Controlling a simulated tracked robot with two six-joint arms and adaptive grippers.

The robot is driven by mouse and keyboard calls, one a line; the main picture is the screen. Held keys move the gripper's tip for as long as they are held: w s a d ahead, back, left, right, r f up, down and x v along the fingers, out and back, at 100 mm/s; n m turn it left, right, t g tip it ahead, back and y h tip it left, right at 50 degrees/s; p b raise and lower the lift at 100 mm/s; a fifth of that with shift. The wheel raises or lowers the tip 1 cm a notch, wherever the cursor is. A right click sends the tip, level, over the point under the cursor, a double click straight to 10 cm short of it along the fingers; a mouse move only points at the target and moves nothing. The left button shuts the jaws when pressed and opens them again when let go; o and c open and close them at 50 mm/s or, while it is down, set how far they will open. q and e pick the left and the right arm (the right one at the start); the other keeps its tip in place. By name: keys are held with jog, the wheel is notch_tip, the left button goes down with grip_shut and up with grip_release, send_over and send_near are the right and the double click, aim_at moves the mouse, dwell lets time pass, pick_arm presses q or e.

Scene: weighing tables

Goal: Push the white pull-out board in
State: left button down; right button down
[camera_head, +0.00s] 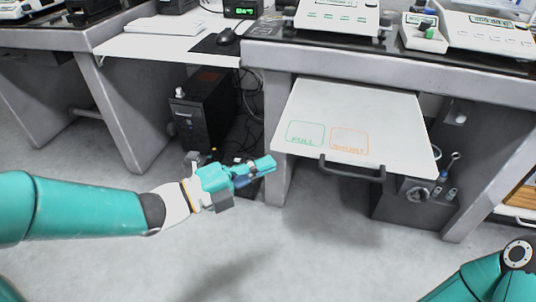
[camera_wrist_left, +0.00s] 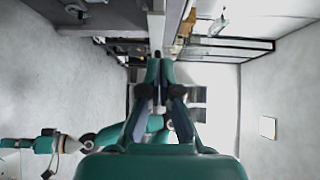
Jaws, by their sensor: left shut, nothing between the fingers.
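The white pull-out board (camera_head: 352,108) sticks out from under the grey table on the right in the head view. It bears a green outlined box marked FULL and an orange one beside it. A dark bar handle (camera_head: 352,172) runs along its front edge. My left gripper (camera_head: 268,165) is shut and empty, left of the board's front left corner and apart from the handle. Its closed fingers also show in the wrist view (camera_wrist_left: 160,62). My right arm (camera_head: 490,280) enters at the lower right; its gripper is out of the picture.
A black computer tower (camera_head: 203,112) stands on the floor behind my left gripper, with cables beside it. A white lower desk (camera_head: 140,45) holds a mouse (camera_head: 226,36). White instruments (camera_head: 338,17) stand on the table above the board. The floor before the board is clear.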

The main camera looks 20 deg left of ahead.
aim_at(284, 146)
pick_arm(q)
jog(key=shift+w+d, duration=0.1)
jog(key=shift+w, duration=2.05)
